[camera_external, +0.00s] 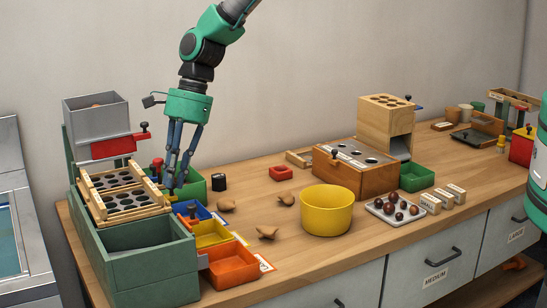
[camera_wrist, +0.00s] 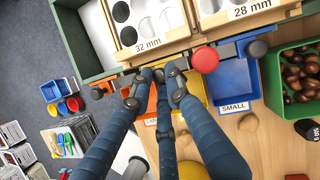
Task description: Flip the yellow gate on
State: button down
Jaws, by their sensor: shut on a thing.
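The green sorting station (camera_external: 150,268) stands at the left end of the bench. A yellow bin (camera_external: 212,236) sits at its front between a blue bin and an orange bin; the yellow bin shows in the wrist view (camera_wrist: 194,92) behind my fingers. In the wrist view my gripper's fingertips (camera_wrist: 158,76) are close together at the tray edge, shut on a small part, apparently the yellow gate's knob. The fingers mostly hide it, and the gate's position cannot be told.
A red knob (camera_wrist: 205,60) and a black knob (camera_wrist: 257,48) stand close to the right of my fingers. A green bin of chestnuts (camera_wrist: 300,75) is farther right. A yellow bowl (camera_external: 326,210) and loose brown pieces lie on the bench.

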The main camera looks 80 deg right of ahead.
jog(key=shift+w+r, duration=0.1)
jog(key=shift+r, duration=0.15)
jog(key=c, duration=1.9)
grip_release()
jog(key=shift+r, duration=0.1)
jog(key=shift+v, duration=5.9)
jog(key=shift+d, duration=0.1)
